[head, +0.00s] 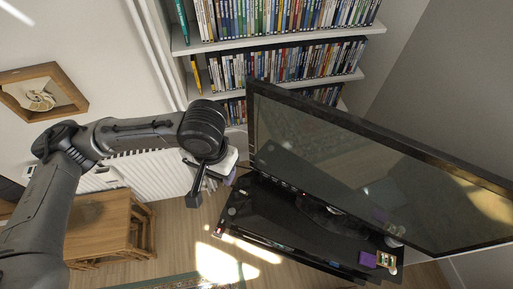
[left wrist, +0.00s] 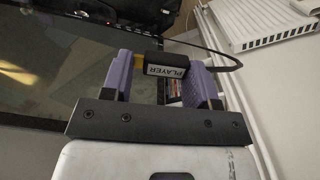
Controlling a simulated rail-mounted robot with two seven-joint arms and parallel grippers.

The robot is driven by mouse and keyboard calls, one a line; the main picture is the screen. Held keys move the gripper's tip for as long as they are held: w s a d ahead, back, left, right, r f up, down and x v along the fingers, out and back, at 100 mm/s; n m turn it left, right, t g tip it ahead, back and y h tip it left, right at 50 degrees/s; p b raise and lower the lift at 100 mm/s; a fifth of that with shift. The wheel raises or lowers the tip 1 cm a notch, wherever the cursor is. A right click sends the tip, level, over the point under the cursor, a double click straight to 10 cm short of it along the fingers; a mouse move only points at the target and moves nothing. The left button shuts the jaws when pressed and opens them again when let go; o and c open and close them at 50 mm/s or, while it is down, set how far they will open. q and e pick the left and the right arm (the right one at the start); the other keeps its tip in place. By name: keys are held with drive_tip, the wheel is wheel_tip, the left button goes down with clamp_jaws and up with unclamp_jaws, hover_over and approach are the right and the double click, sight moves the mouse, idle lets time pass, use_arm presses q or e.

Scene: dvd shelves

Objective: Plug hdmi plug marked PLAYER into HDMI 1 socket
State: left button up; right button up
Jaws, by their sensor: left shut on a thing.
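The HDMI plug marked PLAYER (left wrist: 163,70) is a black plug with a white label, seen in the left wrist view between two purple fingers. My left gripper (left wrist: 162,85) is shut on it. A black cable (left wrist: 212,50) runs from the plug towards the right. In the head view my left gripper (head: 205,178) is beside the left end of the black television (head: 340,160), above the black stand; the plug is too small to make out there. The HDMI 1 socket is not visible in either view. My right gripper is not in view.
The glossy black TV stand (head: 270,215) is under the television, with a small purple item (head: 367,259) on its right part. Shelves of DVDs (head: 280,65) stand behind. A white radiator (head: 150,172) and a wooden table (head: 100,225) are at the left.

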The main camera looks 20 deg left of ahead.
use_arm(q)
drive_tip(key=s+d+f+m+b, duration=0.1)
drive_tip(key=d+f+b, duration=0.3)
drive_tip(key=f+b, duration=0.75)
drive_tip(key=s+d+f+b, duration=0.1)
drive_tip(key=d+f+b, duration=0.3)
drive_tip(key=f+b, duration=0.7)
drive_tip(key=w+d+f+b, duration=0.2)
drive_tip(key=d+f+b, duration=0.1)
drive_tip(key=f+b, duration=0.3)
drive_tip(key=w+d+f+n+b, duration=0.1)
drive_tip(key=w+d+f+b, duration=0.2)
drive_tip(key=f, duration=0.5)
drive_tip(key=w+d+f+b, duration=0.1)
drive_tip(key=d+f+b, duration=0.2)
drive_tip(key=f+b, duration=0.4)
drive_tip(key=w+d+f+n+b, duration=0.2)
drive_tip(key=w+d+f+b, duration=0.25)
drive_tip(key=w+f, duration=0.45)
drive_tip(key=w+a+f+m, duration=0.2)
drive_tip(key=w+a+f, duration=0.4)
drive_tip(key=a+f, duration=0.1)
drive_tip(key=shift+a, duration=0.2)
